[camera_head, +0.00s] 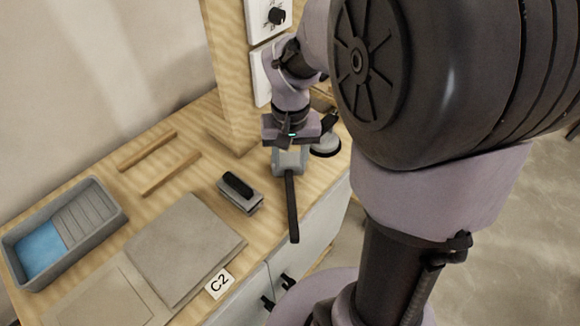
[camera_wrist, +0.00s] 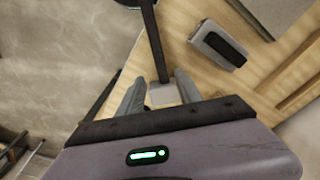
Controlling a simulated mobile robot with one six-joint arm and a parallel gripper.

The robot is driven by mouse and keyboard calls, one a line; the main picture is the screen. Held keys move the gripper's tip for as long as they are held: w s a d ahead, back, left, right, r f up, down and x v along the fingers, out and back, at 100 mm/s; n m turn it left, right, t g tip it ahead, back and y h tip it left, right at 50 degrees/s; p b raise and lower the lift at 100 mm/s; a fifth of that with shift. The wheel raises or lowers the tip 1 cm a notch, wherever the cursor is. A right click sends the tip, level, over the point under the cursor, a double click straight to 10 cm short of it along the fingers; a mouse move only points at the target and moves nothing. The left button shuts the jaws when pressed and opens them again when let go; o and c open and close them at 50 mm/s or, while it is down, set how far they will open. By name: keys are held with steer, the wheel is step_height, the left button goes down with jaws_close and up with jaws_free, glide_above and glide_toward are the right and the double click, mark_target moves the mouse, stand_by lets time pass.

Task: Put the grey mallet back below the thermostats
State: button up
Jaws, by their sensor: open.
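The grey mallet (camera_head: 293,205) lies on the wooden bench, below the post that carries the thermostats. Its black handle points toward the bench's front edge and appears to reach over it. My gripper (camera_head: 290,148) is right above the grey head, hiding part of it. In the wrist view, my gripper (camera_wrist: 160,90) is open, with the mallet head (camera_wrist: 163,94) between its two fingers. I cannot tell whether the fingers touch it. Two white thermostats, an upper one (camera_head: 262,17) and a lower one (camera_head: 262,76), sit on the post; my arm partly covers the lower.
A black-handled grey block (camera_head: 240,192) lies left of the mallet, and a round suction cup (camera_head: 326,146) stands close on its right. Further left are two wooden sticks (camera_head: 170,173), grey tiles (camera_head: 180,245), a C2 label (camera_head: 219,284) and a tray with blue content (camera_head: 92,205).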

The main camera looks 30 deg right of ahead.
steer(key=s+a+r+t+y, duration=0.2)
steer(key=s+a+r+t, duration=0.3)
steer(key=s+a+r, duration=0.6)
steer(key=shift+s+a+n, duration=0.3)
steer(key=shift+s+a, duration=0.55)
steer(key=shift+a, duration=0.1)
steer(key=shift+f, duration=0.15)
